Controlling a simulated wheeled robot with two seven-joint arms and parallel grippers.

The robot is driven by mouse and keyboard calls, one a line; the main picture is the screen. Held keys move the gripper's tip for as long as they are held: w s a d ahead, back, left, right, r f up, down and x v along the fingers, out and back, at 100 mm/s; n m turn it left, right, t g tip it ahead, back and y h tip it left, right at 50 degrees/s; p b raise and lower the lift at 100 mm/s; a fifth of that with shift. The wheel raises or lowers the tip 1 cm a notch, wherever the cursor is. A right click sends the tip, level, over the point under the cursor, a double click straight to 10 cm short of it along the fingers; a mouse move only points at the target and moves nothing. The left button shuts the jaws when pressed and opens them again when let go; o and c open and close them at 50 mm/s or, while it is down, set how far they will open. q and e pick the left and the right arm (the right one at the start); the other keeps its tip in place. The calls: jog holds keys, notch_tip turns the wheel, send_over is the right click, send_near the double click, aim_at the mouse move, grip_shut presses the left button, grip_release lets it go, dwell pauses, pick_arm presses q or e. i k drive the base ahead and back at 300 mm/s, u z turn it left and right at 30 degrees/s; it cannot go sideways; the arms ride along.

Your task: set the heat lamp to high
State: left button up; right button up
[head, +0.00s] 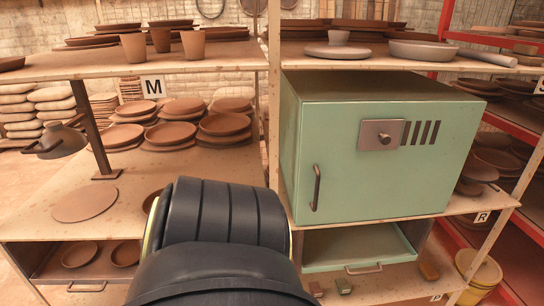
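A dark lamp with a wide shade (60,141) hangs at the left from a brown post (90,130) on a small base plate. The shade is out over the edge of a wooden shelf, and I cannot make out a control on it. A green cabinet (382,180) stands at the right with a grey plate and round knob (384,138), vent slots and a dark handle (316,188). I cannot read a setting at the knob. Neither of my grippers is in view.
A black link of my arm fills the lower middle and hides part of the shelf. A flat round disc (85,203) and stacks of clay plates (170,133) lie on the left shelf. Cups (194,48) stand above. A green drawer (350,246) is under the cabinet.

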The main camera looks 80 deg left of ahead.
aim_at(60, 141)
jog(key=u, duration=2.2)
jog(key=i, duration=0.4)
jog(key=u, duration=1.15)
